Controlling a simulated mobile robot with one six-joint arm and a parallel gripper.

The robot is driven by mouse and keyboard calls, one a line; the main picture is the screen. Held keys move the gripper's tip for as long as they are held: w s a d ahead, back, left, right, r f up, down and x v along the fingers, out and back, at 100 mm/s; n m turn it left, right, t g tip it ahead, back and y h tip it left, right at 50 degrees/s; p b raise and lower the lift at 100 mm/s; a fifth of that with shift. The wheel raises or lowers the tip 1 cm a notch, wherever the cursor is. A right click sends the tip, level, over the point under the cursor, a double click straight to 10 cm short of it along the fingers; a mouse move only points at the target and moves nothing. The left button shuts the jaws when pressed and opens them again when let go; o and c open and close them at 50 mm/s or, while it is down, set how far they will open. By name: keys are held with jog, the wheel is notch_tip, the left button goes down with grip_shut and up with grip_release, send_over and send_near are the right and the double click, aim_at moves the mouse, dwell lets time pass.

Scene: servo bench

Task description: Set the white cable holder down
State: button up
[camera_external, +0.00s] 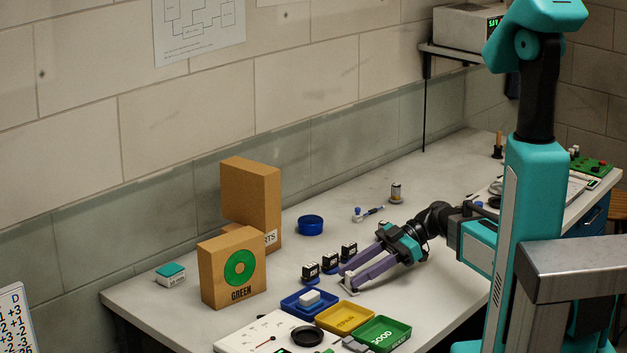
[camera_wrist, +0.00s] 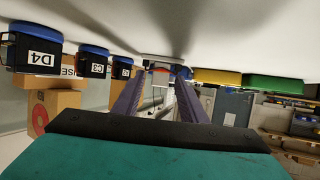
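My gripper (camera_external: 346,279) is low over the bench, with its two purple fingers angled down to the left. The fingertips are a short way apart. A small white piece, which I take for the white cable holder (camera_external: 351,290), shows at the fingertips in the external view and appears to be held there. In the wrist view, my gripper (camera_wrist: 160,88) has a small pale shape between its tips, too small to make out. It is just above or touching the bench; I cannot tell which.
A blue tray (camera_external: 289,306) holding a white block, a yellow tray (camera_external: 345,318) and a green tray (camera_external: 384,334) stand in front of the fingers. Several black labelled servos, one marked D4 (camera_wrist: 36,52), stand beside them. Boxes (camera_external: 232,268) stand at the left.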

jog(key=b+v, duration=0.2)
jog(key=v, duration=0.8)
dwell(0.7)
